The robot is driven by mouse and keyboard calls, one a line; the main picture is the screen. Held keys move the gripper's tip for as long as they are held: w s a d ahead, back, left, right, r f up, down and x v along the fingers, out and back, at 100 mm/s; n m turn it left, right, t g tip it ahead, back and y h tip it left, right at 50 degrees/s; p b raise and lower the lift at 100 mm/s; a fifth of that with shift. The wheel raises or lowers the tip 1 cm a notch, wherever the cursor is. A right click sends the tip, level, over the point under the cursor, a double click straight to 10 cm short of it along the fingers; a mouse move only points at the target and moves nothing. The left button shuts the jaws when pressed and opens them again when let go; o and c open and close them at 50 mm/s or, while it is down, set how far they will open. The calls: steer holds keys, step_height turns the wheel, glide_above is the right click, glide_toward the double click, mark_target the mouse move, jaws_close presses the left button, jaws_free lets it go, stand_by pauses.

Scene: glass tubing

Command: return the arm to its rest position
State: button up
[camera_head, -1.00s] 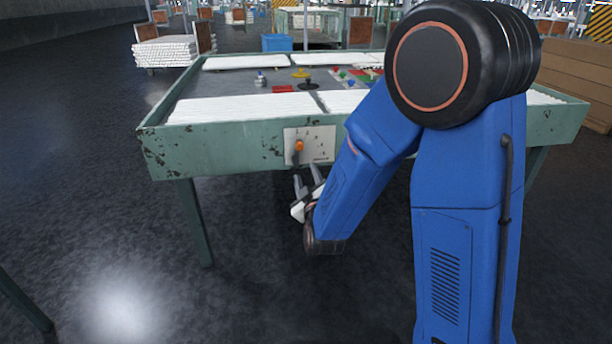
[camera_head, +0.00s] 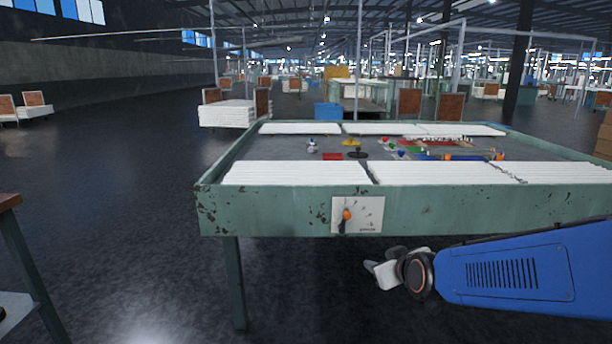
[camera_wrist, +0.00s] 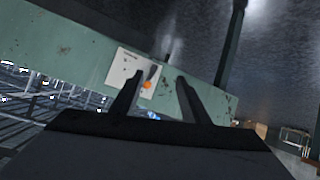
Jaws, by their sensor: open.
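My gripper (camera_head: 376,274) is low in front of the green table, below its front edge and to the right of the panel, at the end of my blue arm. In the wrist view its two dark fingers (camera_wrist: 158,98) stand apart with nothing held between them. The white panel (camera_head: 366,209) with an orange knob (camera_head: 347,215) is on the table's front side. The panel also shows in the wrist view (camera_wrist: 124,72), tilted, beyond the fingers. My gripper is apart from the panel and the knob.
The green table (camera_head: 270,222) carries stacks of white tubing (camera_head: 295,172) and small coloured parts. Another table's corner (camera_head: 8,202) stands at the left edge. The floor at left is open.

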steer(key=s+d+m+g+h, duration=0.1)
steer(key=s+d+m+g, duration=0.1)
steer(key=s, duration=1.2)
steer(key=s+d+m+g, duration=0.2)
steer(key=s+d+g, duration=0.2)
steer(key=s, duration=1)
steer(key=d, duration=0.3)
steer(key=shift+r+m+g+h, duration=0.3)
steer(key=shift+g+h, duration=0.1)
steer(key=shift+d, duration=0.1)
